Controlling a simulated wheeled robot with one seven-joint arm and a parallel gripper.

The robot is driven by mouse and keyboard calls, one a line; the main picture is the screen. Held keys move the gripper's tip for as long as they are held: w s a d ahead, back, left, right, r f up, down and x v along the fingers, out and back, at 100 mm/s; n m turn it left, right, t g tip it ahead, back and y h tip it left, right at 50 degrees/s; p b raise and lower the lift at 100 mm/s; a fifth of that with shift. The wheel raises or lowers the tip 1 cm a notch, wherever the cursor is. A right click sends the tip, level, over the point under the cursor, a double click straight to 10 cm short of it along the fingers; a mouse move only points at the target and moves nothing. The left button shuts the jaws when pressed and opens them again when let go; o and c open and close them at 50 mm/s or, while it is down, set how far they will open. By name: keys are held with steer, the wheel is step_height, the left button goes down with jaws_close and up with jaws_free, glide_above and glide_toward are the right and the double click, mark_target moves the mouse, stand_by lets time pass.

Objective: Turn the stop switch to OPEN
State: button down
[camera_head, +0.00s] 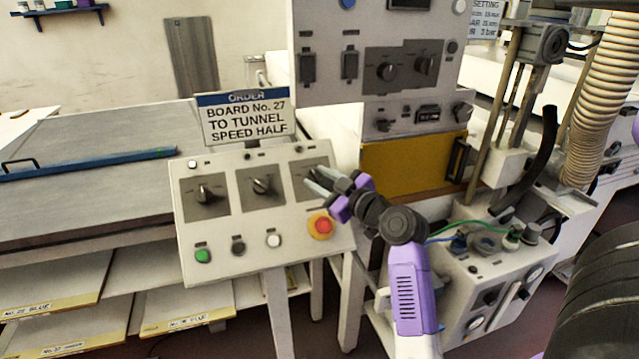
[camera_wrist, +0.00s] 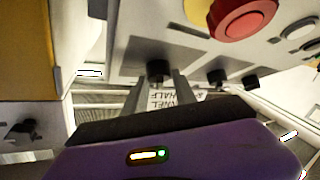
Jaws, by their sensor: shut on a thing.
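The sloped control panel (camera_head: 215,245) carries three rotary switches on dark plates in a row. My gripper (camera_head: 318,180) is at the rightmost one, on its dark plate (camera_head: 299,192); its labels are too small to read, so I cannot confirm that it is the stop switch. Its knob is mostly hidden by the fingers in the head view. In the wrist view the black knob (camera_wrist: 158,70) sits between the two fingers of my gripper (camera_wrist: 158,82), which are shut on it. Which way the knob points cannot be told.
A red emergency button (camera_head: 322,225) with a yellow collar sits just below my gripper; it is large in the wrist view (camera_wrist: 240,15). Green, black and white buttons line the panel's lower edge. An order sign (camera_head: 245,117) stands behind the panel. A taller cabinet (camera_head: 325,30) rises behind.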

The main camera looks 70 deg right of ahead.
stand_by(0.3)
steer(key=c, duration=1)
jaws_free()
steer(key=b+v, duration=0.1)
steer(key=v, duration=0.6)
steer(key=shift+s+a+b, duration=0.15)
steer(key=shift+s+b, duration=0.2)
steer(key=shift+b, duration=0.05)
